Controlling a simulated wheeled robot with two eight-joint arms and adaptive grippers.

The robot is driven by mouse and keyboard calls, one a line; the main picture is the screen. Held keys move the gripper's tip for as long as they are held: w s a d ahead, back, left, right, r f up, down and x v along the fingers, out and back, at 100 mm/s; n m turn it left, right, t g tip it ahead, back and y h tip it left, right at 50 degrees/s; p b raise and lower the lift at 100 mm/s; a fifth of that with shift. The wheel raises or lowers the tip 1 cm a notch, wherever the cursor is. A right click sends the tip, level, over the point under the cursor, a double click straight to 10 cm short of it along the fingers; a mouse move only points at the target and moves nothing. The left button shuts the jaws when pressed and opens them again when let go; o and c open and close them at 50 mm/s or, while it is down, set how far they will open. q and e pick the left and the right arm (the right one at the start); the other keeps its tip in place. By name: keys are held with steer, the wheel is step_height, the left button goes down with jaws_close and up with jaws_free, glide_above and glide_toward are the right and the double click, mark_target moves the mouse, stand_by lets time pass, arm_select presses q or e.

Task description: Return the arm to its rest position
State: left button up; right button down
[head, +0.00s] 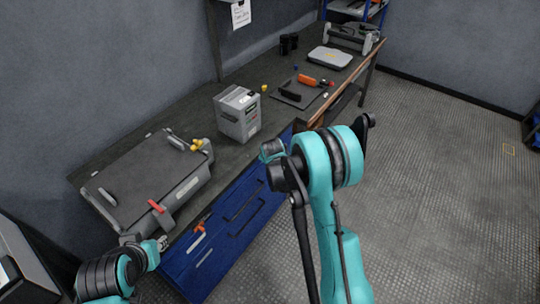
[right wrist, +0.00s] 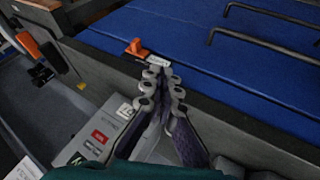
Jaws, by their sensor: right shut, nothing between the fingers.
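My right arm (head: 335,190), teal and black, rises from the bottom centre of the head view and bends in front of the workbench. Its gripper is hidden there behind the arm's own links. In the right wrist view the right gripper (right wrist: 166,75) is shut and empty, its fingertips close together over the bench edge and blue drawers. My left arm (head: 120,275) shows at the lower left of the head view. A grey end part (head: 163,243) beside the grey case may be the left gripper, too small to tell if open.
The workbench (head: 160,140) carries a grey case (head: 140,190) with a red latch, a grey box (head: 238,113) and a dark mat (head: 297,97) with an orange tool (head: 307,80). Blue drawers (head: 225,235) with handles are below. Open floor (head: 440,190) lies right.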

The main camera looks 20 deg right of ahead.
steer(key=shift+s+r, duration=0.45)
steer(key=shift+r, duration=0.1)
steer(key=shift+a, duration=0.1)
steer(key=s+a+r+m, duration=0.2)
steer(key=s+r+m, duration=0.1)
steer(key=s+r, duration=1.35)
steer(key=s+a+r+m+y, duration=0.1)
steer(key=s+a+m, duration=0.1)
steer(key=s, duration=1.5)
steer(key=shift+s+r+m+y, duration=0.25)
steer(key=shift+r+m+y, duration=0.05)
steer(key=shift+m, duration=0.4)
